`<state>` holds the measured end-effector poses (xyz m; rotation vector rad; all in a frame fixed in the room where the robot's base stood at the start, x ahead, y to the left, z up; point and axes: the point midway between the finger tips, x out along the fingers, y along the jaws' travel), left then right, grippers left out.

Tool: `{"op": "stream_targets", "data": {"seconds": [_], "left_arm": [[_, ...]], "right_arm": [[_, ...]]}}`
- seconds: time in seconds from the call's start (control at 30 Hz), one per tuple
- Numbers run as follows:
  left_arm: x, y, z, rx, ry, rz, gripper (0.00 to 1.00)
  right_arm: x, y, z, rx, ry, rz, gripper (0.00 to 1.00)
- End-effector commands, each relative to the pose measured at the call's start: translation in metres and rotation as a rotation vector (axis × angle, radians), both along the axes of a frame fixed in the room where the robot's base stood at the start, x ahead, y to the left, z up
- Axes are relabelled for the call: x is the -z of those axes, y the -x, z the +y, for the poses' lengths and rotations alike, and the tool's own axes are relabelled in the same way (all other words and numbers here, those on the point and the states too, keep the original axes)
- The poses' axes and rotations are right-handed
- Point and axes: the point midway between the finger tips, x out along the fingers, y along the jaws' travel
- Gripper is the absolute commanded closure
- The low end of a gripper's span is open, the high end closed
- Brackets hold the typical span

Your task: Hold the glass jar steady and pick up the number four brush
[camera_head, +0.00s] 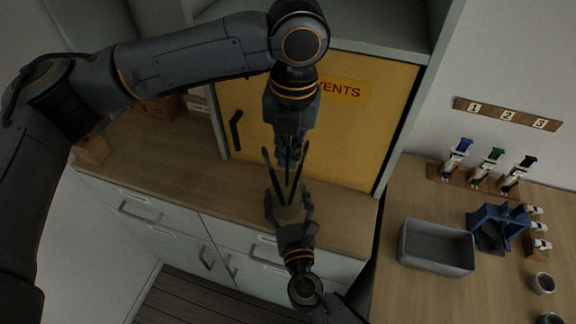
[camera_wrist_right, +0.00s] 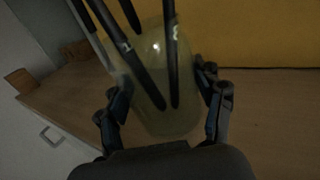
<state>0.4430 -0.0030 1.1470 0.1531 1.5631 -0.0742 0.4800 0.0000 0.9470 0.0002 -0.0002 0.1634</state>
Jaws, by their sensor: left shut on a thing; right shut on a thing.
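The glass jar (camera_wrist_right: 160,118) is pale, cloudy and see-through, and several dark brushes stand in it, leaning different ways. My right gripper (camera_head: 289,212) is shut around the jar, with a finger on each side. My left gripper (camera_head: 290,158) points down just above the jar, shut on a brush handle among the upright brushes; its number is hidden.
Behind the grippers is a yellow cabinet door (camera_head: 345,135) with a dark handle. The wooden counter (camera_head: 185,155) is mostly clear around the jar. At right, another worktop holds a grey bin (camera_head: 436,247), a blue holder (camera_head: 490,228) and dispensers below a numbered strip (camera_head: 507,114).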

Motion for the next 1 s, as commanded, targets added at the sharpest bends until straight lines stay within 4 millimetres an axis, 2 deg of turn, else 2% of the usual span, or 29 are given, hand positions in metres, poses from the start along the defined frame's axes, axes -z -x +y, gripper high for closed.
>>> {"op": "stream_targets", "data": {"seconds": [0.3,0.33,0.4,0.47,0.83,1.0], "left_arm": [[-0.006,0.0,0.0,0.001,-0.001,0.001,1.0],[-0.006,0.0,0.0,0.001,-0.001,0.001,1.0],[-0.006,0.0,0.0,0.001,0.0,0.001,1.0],[-0.006,0.0,0.0,0.001,0.0,0.001,1.0],[-0.005,0.0,0.0,0.001,0.0,0.001,1.0],[-0.005,0.0,0.0,0.001,0.0,0.001,1.0]], "right_arm": [[0.001,0.0,0.0,-0.001,-0.001,0.001,0.74],[0.001,0.0,0.0,-0.001,-0.001,0.001,0.31],[0.001,0.0,0.0,-0.001,-0.001,0.001,0.17],[0.001,0.0,0.0,-0.001,0.0,0.001,0.06],[0.0,0.002,0.0,0.0,0.0,0.001,0.06],[0.002,0.02,-0.003,-0.002,0.001,0.004,0.06]]}}
